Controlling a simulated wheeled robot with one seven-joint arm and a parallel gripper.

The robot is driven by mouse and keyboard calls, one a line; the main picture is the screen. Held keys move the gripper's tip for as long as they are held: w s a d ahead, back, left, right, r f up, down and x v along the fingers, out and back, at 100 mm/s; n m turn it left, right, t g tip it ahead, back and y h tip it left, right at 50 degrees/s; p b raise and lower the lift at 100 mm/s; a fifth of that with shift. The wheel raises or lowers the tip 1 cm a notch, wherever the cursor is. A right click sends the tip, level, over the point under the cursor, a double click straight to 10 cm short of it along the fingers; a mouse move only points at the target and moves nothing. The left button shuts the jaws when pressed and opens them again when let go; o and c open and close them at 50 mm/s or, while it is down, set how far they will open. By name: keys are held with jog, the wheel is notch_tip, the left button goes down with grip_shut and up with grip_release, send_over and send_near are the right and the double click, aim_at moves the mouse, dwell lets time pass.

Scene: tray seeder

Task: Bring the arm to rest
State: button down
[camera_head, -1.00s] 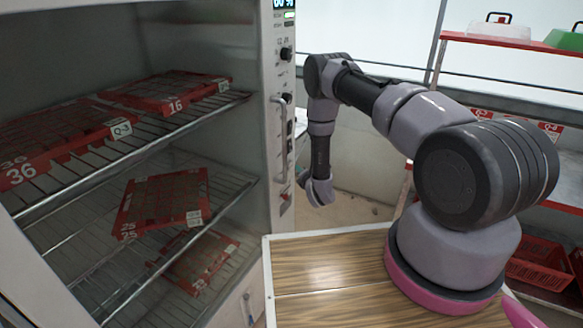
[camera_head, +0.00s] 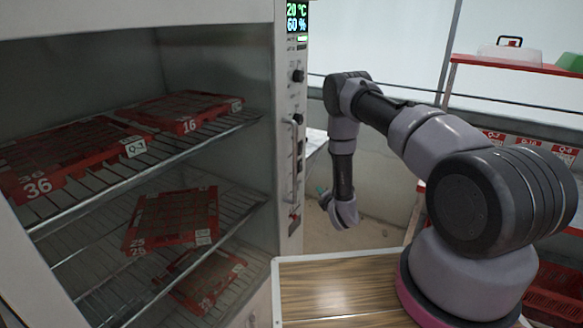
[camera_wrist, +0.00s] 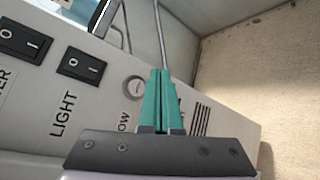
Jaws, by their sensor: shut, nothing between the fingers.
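My gripper shows in the wrist view (camera_wrist: 158,100) as two teal fingers pressed together with nothing between them. Behind the fingers is a grey control panel (camera_wrist: 100,90) with black rocker switches, one labelled LIGHT. In the head view my arm is bent, with its forearm hanging down to the right of the cabinet's control column (camera_head: 297,150). A bit of teal at the fingers (camera_head: 320,190) shows beside the wrist, close to the column's lower end. I cannot tell whether they touch it.
An open cabinet (camera_head: 215,65) on the left holds red trays marked 36 (camera_head: 60,180), 16 (camera_head: 185,112) and 25 (camera_head: 170,225) on wire shelves (camera_head: 140,172). A wood-topped surface (camera_head: 330,290) lies below my arm. A red rack (camera_head: 520,65) stands at the right.

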jog(key=w+d+r+m+h, duration=0.2)
jog(key=w+r+m, duration=0.35)
jog(key=r, duration=0.65)
jog(key=s+d+r+m+g, duration=0.2)
jog(key=r+m, duration=0.3)
jog(key=r, duration=0.8)
jog(key=s+d+r+m+g, duration=0.15)
jog(key=r+m, duration=0.45)
jog(key=r, duration=0.8)
jog(key=s+r+m+g, duration=0.2)
jog(key=s+r+m, duration=0.4)
jog(key=s+r, duration=0.85)
jog(key=s+r+m+g+y, duration=0.1)
jog(key=s+m, duration=0.6)
jog(key=s, duration=1.9)
jog(key=shift+a+r+g+y, duration=0.3)
jog(key=shift+a+r+g, duration=0.15)
jog(key=shift+r+g, duration=0.25)
jog(key=shift+f+m, duration=0.1)
jog(key=shift+m, duration=0.15)
